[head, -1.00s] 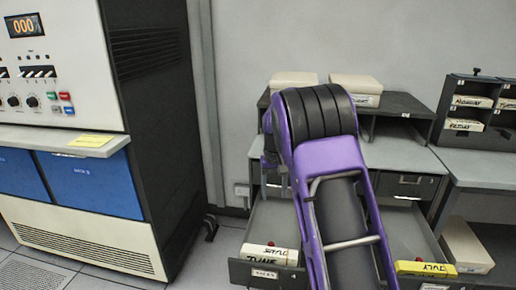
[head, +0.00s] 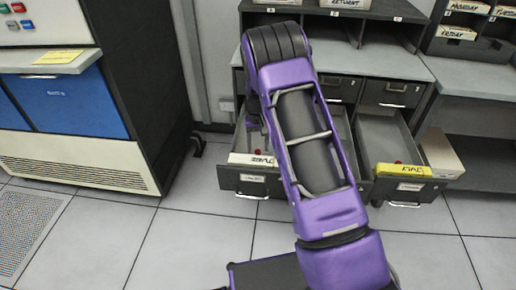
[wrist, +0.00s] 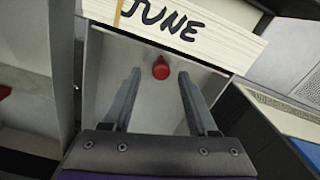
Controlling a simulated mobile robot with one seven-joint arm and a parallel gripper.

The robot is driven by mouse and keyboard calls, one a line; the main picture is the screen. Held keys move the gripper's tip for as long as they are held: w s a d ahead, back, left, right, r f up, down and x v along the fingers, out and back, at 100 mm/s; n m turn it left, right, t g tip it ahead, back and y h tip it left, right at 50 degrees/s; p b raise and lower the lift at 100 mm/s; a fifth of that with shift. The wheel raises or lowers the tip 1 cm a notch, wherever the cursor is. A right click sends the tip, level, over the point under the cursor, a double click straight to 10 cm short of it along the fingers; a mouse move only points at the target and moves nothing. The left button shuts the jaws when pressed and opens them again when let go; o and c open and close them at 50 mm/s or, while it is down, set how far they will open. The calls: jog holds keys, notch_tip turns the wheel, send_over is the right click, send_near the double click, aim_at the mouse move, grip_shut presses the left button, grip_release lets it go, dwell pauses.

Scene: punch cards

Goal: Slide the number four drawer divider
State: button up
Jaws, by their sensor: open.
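My gripper (wrist: 160,80) is open in the wrist view, its two fingers pointing into a grey drawer. A red knob (wrist: 161,70) on the drawer's light inner surface shows between the fingertips; I cannot tell whether they touch it. A white card block marked JUNE (wrist: 190,22) lies beyond it. In the head view the left open drawer (head: 250,181) holds this block (head: 245,159), partly behind my arm. The right open drawer (head: 405,190) holds a yellow-fronted block (head: 403,170) and a red knob (head: 398,162). No number four is readable.
A console with blue panels (head: 85,100) stands at the left. Pigeonholes with card blocks (head: 458,33) are at upper right. A pale box (head: 441,153) sits beside the right drawer. Another red knob (wrist: 4,92) shows at the wrist view's left edge. Floor in front is clear.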

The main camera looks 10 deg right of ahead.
jog(key=shift+f, duration=0.45)
grip_shut()
jog(key=shift+d, duration=0.15)
dwell(1.1)
